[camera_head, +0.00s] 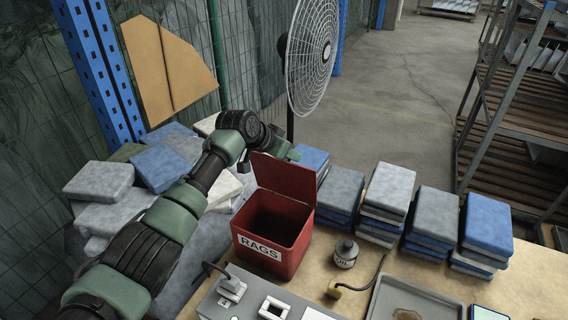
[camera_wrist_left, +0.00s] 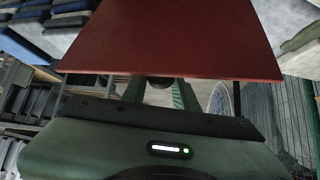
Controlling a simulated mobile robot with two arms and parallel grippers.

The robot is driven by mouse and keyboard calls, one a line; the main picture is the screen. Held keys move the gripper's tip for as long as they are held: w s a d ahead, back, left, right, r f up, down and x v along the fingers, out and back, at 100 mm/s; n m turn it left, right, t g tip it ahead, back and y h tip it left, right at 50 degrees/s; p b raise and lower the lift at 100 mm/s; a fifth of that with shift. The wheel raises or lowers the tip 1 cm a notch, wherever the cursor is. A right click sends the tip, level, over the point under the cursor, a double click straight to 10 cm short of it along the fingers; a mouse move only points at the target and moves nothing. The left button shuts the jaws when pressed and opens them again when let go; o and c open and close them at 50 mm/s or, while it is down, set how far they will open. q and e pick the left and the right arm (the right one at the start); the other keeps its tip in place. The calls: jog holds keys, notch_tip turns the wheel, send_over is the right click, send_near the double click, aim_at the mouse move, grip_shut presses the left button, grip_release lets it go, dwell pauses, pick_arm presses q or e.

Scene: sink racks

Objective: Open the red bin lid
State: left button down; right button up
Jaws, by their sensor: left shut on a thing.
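The red bin (camera_head: 262,262) stands on the table with a white "RAGS" label on its front. Its red lid (camera_head: 285,176) stands up at the back edge, and the dark inside of the bin shows. My left arm reaches from the left over to the back of the lid. My left gripper (camera_head: 291,153) is at the lid's upper edge and shut on it; its fingertips are mostly hidden by the lid. In the left wrist view the lid (camera_wrist_left: 170,40) fills the upper middle, in front of the gripper fingers (camera_wrist_left: 160,92). My right gripper is not in view.
Folded blue and grey cloth stacks (camera_head: 387,198) stand to the right of the bin. A fan (camera_head: 312,50) stands behind the lid. More cloths (camera_head: 100,182) lie piled at left.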

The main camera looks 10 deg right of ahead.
aim_at(276, 162)
pick_arm(q)
jog(key=shift+w+d+f+b, duration=0.15)
jog(key=shift+w+f+b, duration=0.2)
jog(key=shift+f, duration=0.3)
jog(key=c, duration=1.4)
grip_release()
jog(key=shift+f, duration=0.1)
jog(key=o, duration=0.3)
jog(key=shift+w, duration=0.1)
jog(key=shift+w+b+v, duration=0.15)
jog(key=shift+b+v, duration=0.15)
jog(key=shift+v, duration=1.55)
jog(key=shift+w+b+v, duration=0.15)
jog(key=shift+b+v, duration=0.15)
jog(key=shift+v, duration=1.6)
jog(key=shift+s, duration=0.1)
